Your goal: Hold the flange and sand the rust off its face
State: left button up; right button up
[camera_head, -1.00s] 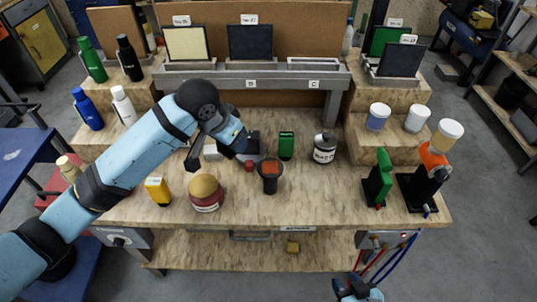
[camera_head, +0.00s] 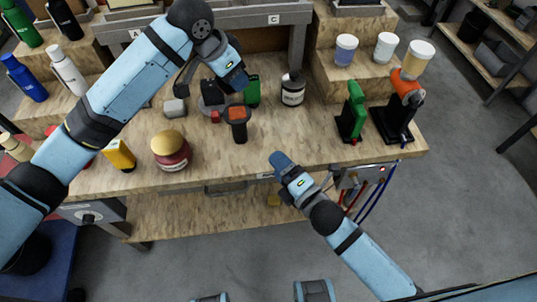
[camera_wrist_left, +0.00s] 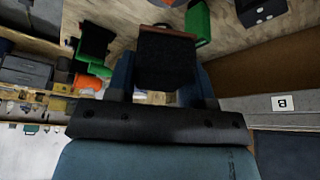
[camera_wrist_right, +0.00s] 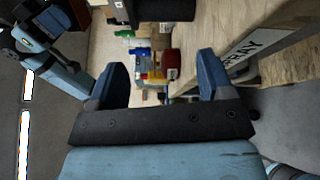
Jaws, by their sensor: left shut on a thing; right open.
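I cannot tell whether block and disc touch. My right gripper (camera_head: 280,165) is open and empty at the bench's front edge; the right wrist view shows its fingers apart (camera_wrist_right: 160,80).
The wooden bench (camera_head: 330,145) has a black device with a red knob (camera_head: 212,95), a green container (camera_head: 252,90), a white-labelled jar (camera_head: 293,88), a red jar (camera_head: 171,150) and a yellow container (camera_head: 119,155). Green (camera_head: 351,112) and orange-black (camera_head: 395,118) stands are at right.

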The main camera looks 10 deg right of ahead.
aim_at(243, 131)
jog(key=w+n, duration=0.1)
jog(key=n, duration=0.3)
jog(key=w+a+n, duration=0.1)
jog(key=n, duration=0.3)
jog(key=w+a+n, duration=0.1)
jog(key=n, duration=0.4)
jog(key=shift+f, duration=0.15)
jog(key=n, duration=0.2)
jog(key=shift+w+a+n, duration=0.2)
jog(key=shift+n, duration=0.1)
jog(key=shift+w, duration=0.15)
jog(key=x, duration=1.1)
jog(key=shift+w+a+f, duration=0.1)
jog(key=shift+w+a, duration=0.15)
jog(key=shift+a, duration=0.05)
jog(key=c, duration=1.3)
pick_arm(q)
jog(key=m+g, duration=0.1)
jog(key=m, duration=0.3)
jog(key=shift+f+m+g, duration=0.3)
jog(key=shift+f+g, duration=0.05)
jog(key=shift+g, duration=0.05)
jog(key=m+g, duration=0.1)
jog(key=m, duration=0.3)
jog(key=shift+f+g, duration=0.15)
jog(key=shift+g, duration=0.25)
